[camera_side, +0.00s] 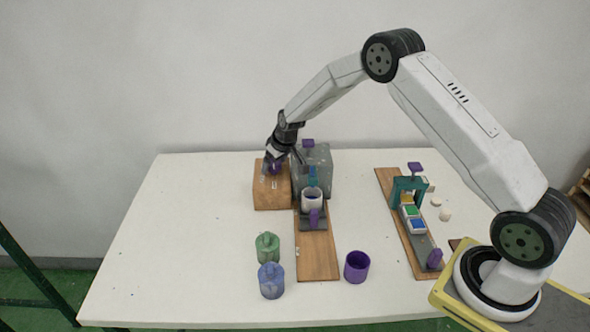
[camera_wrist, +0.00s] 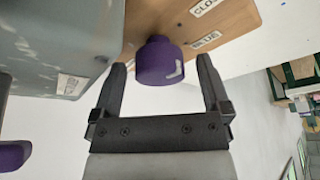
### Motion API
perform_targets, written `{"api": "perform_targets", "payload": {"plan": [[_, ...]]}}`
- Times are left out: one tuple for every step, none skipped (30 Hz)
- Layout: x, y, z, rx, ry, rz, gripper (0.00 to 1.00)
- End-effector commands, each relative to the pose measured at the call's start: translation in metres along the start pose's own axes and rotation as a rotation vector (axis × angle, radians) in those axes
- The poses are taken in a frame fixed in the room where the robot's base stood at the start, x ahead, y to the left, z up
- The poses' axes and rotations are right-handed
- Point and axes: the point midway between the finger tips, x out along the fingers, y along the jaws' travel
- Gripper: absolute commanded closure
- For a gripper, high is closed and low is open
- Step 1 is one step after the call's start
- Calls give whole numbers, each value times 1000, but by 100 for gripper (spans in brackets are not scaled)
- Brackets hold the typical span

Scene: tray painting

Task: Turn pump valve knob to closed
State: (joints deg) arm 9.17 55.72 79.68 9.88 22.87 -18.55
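The purple valve knob (camera_wrist: 158,64) sticks out of the wooden box (camera_wrist: 215,20) and carries a pale angled mark on its side. Labels on the box show beside it; one reads "BLUE" and another, cut off, begins like "CLOSE". My gripper (camera_wrist: 163,66) is open, with one finger on each side of the knob and a visible gap to both. In the side view my gripper (camera_side: 275,160) is at the top of the wooden box (camera_side: 272,198) and partly hides the purple knob (camera_side: 277,169). Which setting the knob points to I cannot tell.
A grey box (camera_side: 322,165) stands right beside the wooden box. A white cup (camera_side: 312,200) stands in front of it on a wooden board (camera_side: 317,260). Green (camera_side: 267,247) and blue (camera_side: 271,282) containers and a purple cup (camera_side: 357,267) stand nearer. The table's left side is clear.

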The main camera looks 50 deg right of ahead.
Motion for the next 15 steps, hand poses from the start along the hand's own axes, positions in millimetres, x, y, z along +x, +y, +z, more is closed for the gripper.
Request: {"api": "perform_targets", "payload": {"plan": [[0, 0, 0, 1, 0, 0, 0], [0, 0, 0, 1, 1, 0, 0], [0, 0, 0, 1, 1, 0, 0], [0, 0, 0, 1, 1, 0, 0], [0, 0, 0, 1, 1, 0, 0], [0, 0, 0, 2, 2, 0, 0], [0, 0, 0, 2, 2, 0, 0], [-1, 0, -1, 2, 2, 0, 0], [-1, 0, -1, 2, 2, 0, 0], [-2, 0, -1, 2, 2, 0, 0], [-3, 0, -1, 2, 2, 0, 0], [-4, 0, -1, 2, 3, 1, 0], [-6, 0, -1, 2, 3, 1, 0], [-7, 0, -1, 2, 3, 1, 0], [-10, 0, -1, 2, 3, 1, 0]]}}
